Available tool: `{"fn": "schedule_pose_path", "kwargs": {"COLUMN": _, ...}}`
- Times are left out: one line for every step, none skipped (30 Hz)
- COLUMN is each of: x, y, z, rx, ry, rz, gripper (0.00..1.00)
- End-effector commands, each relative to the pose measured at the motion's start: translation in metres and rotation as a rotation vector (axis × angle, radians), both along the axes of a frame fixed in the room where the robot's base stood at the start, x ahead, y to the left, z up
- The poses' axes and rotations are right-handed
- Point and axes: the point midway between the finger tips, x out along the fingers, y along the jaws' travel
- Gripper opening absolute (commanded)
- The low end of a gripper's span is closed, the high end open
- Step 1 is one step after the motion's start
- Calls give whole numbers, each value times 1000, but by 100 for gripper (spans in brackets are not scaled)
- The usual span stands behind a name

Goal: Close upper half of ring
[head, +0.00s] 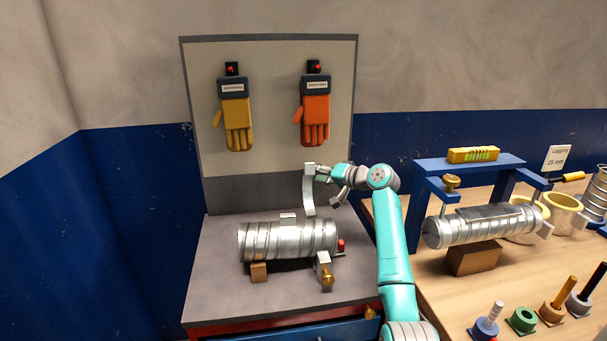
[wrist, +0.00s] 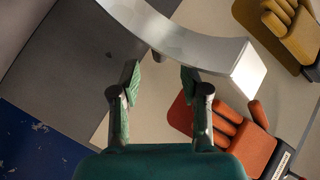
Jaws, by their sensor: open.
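The upper half of the ring is a curved silver-grey band (head: 308,192) with a pale end block, raised above and behind the right part of the spiral duct (head: 285,240). My gripper (head: 327,174) is open beside it, on its right. In the wrist view the band (wrist: 190,45) arcs just beyond my two fingertips (wrist: 160,78), which are spread apart. I cannot tell whether they touch it. A metal bracket with a brass knob (head: 326,278) sits at the front of the duct's right end. The band's lower end is partly hard to make out behind the duct.
The duct rests on a wooden block (head: 259,272) on the grey bench (head: 215,290). Yellow (head: 237,122) and orange (head: 315,120) gloves hang on the back panel. A blue frame (head: 470,164) with another duct (head: 485,225) stands at the right. The bench's left side is clear.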

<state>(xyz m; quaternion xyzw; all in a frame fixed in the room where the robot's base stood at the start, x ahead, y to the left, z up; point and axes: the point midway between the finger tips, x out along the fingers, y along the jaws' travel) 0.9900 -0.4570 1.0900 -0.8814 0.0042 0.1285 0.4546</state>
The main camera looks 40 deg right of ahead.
Motion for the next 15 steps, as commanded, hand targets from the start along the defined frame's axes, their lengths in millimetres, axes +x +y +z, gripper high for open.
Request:
{"fn": "schedule_pose_path", "kwargs": {"x": 10, "y": 2, "z": -2, "rx": 0, "ry": 1, "rz": 2, "gripper": 46}}
{"fn": "schedule_pose_path", "kwargs": {"x": 15, "y": 3, "z": -3, "rx": 0, "ry": 0, "rz": 2, "gripper": 46}}
{"fn": "schedule_pose_path", "kwargs": {"x": 21, "y": 3, "z": -5, "rx": 1, "ry": 0, "rz": 2, "gripper": 46}}
{"fn": "schedule_pose_path", "kwargs": {"x": 26, "y": 4, "z": -5, "rx": 1, "ry": 0, "rz": 1, "gripper": 46}}
{"fn": "schedule_pose_path", "kwargs": {"x": 30, "y": 4, "z": -7, "rx": 1, "ry": 0, "rz": 1, "gripper": 46}}
{"fn": "schedule_pose_path", "kwargs": {"x": 35, "y": 5, "z": -8, "rx": 1, "ry": 1, "rz": 1, "gripper": 46}}
{"fn": "schedule_pose_path", "kwargs": {"x": 39, "y": 5, "z": -9, "rx": 0, "ry": 0, "rz": 1, "gripper": 46}}
{"fn": "schedule_pose_path", "kwargs": {"x": 42, "y": 5, "z": -10, "rx": 0, "ry": 1, "rz": 1, "gripper": 46}}
{"fn": "schedule_pose_path", "kwargs": {"x": 46, "y": 6, "z": -11, "rx": 0, "ry": 0, "rz": 1, "gripper": 46}}
{"fn": "schedule_pose_path", "kwargs": {"x": 49, "y": 6, "z": -11, "rx": 0, "ry": 0, "rz": 1, "gripper": 46}}
{"fn": "schedule_pose_path", "kwargs": {"x": 51, "y": 6, "z": -12, "rx": 0, "ry": 1, "rz": 1, "gripper": 46}}
{"fn": "schedule_pose_path", "kwargs": {"x": 53, "y": 6, "z": -12, "rx": 0, "ry": 0, "rz": 0, "gripper": 46}}
{"fn": "schedule_pose_path", "kwargs": {"x": 54, "y": 6, "z": -13, "rx": 0, "ry": -1, "rz": -1, "gripper": 46}}
{"fn": "schedule_pose_path", "kwargs": {"x": 55, "y": 6, "z": -13, "rx": 0, "ry": -1, "rz": -1, "gripper": 46}}
{"fn": "schedule_pose_path", "kwargs": {"x": 56, "y": 6, "z": -13, "rx": 0, "ry": -1, "rz": -1, "gripper": 46}}
